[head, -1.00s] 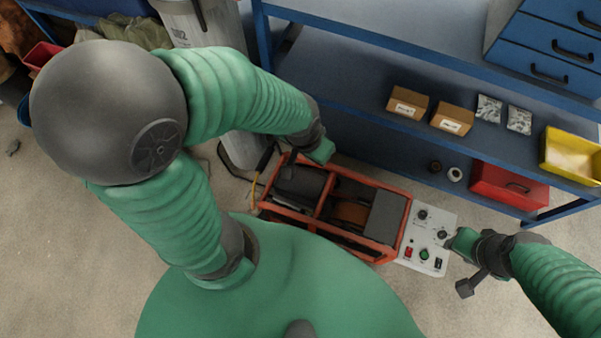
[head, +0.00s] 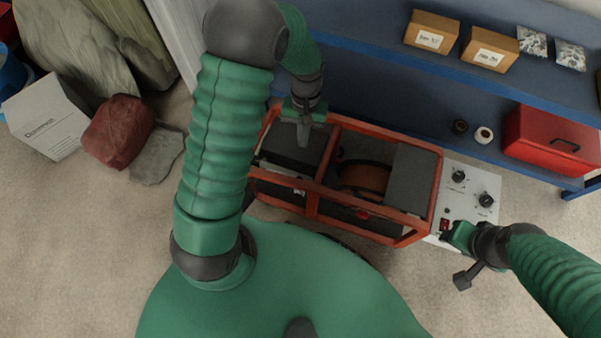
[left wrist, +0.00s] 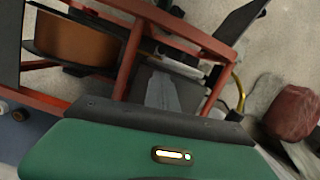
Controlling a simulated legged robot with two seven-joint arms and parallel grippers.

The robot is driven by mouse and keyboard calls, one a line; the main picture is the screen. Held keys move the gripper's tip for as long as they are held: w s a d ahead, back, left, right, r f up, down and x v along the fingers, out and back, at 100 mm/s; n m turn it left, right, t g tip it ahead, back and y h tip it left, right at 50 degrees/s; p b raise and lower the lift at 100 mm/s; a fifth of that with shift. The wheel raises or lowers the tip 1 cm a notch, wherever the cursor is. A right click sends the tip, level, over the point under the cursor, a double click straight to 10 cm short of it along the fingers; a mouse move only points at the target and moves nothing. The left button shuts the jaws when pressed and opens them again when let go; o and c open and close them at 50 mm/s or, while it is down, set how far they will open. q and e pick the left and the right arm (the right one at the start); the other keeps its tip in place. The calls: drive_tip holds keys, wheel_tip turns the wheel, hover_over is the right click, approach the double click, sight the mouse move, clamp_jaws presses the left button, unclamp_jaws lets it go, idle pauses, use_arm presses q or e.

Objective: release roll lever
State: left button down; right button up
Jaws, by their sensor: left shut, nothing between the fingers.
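The machine (head: 325,203) has an orange frame holding dark rollers and a brown roll (head: 362,182). My left gripper (head: 304,135) is shut and empty, above the machine's left end, fingers pointing down. In the left wrist view its grey fingers (left wrist: 165,92) show over the frame. A black bar (left wrist: 243,20), possibly the roll lever, stands near a yellow hose (left wrist: 240,90) at the upper right there. In the head view my left arm hides the machine's left end, and no lever shows clearly.
The white control panel (head: 470,188) with knobs is at the machine's right end. A blue shelf (head: 370,55) behind carries cardboard boxes (head: 432,33). A red toolbox (head: 548,140) is at the right.

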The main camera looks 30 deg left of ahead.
use_arm(q)
drive_tip(key=shift+n+g, duration=0.3)
drive_tip(key=f, duration=0.2)
drive_tip(key=f+b, duration=0.1)
drive_tip(key=f, duration=0.1)
drive_tip(key=f+b, duration=0.1)
drive_tip(key=f, duration=0.1)
drive_tip(key=shift+w+a, duration=0.2)
drive_tip(key=shift+a, duration=0.2)
drive_tip(key=shift+r, duration=0.25)
drive_tip(key=b+x, duration=0.6)
drive_tip(key=x, duration=0.4)
drive_tip(key=shift+d, duration=0.2)
use_arm(e)
drive_tip(key=s+x, duration=0.2)
drive_tip(key=x, duration=0.8)
drive_tip(key=shift+f, duration=0.3)
drive_tip(key=shift+s, duration=0.1)
